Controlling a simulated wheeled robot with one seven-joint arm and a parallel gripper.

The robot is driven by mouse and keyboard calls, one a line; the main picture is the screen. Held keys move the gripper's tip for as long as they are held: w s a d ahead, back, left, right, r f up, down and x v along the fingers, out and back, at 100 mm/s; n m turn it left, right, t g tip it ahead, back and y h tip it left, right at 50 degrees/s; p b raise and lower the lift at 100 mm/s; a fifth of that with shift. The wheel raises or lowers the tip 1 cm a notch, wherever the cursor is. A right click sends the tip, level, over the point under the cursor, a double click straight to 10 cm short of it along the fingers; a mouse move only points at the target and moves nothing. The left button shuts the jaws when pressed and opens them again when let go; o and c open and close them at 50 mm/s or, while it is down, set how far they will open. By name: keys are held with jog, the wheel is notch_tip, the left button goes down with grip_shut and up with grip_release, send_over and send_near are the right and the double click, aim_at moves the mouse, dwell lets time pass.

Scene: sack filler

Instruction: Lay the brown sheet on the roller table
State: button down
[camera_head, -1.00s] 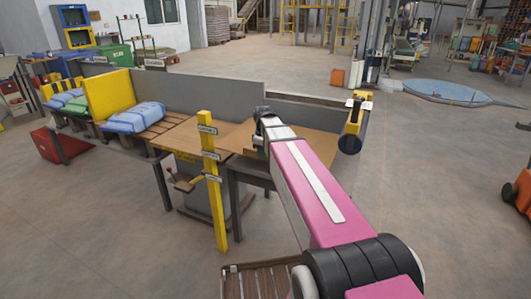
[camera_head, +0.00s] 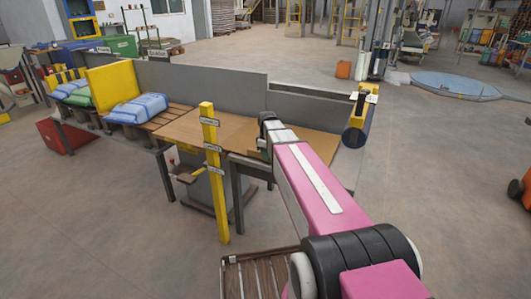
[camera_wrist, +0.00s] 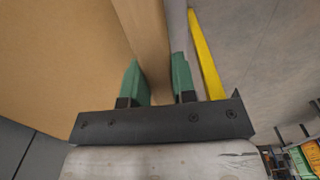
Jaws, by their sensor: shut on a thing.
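My gripper (camera_wrist: 160,80) is shut on the edge of the brown sheet in the wrist view, with its green fingers on either side of a tan strip. The brown sheet (camera_wrist: 60,60) fills the upper left of that view. In the head view, a flat brown surface (camera_head: 230,133) spans the table at my gripper (camera_head: 265,150); I cannot tell where the sheet ends and other brown boards begin. The roller table (camera_head: 160,122) shows brown slats at its left part. My pink arm hides part of the right end.
A yellow post (camera_head: 209,190) with small labels stands in front of the table. A blue sack (camera_head: 136,108) lies on the slats beside a yellow plate (camera_head: 113,88). A grey back wall (camera_head: 205,90) runs behind. A yellow and black device (camera_head: 356,120) stands at the right end.

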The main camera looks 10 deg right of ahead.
jog(key=shift+w+d+f, duration=0.15)
jog(key=shift+f, duration=0.15)
jog(key=c, duration=0.8)
grip_release()
jog(key=shift+c, duration=0.2)
notch_tip(320, 180, up, 11)
jog(key=shift+f, duration=0.1)
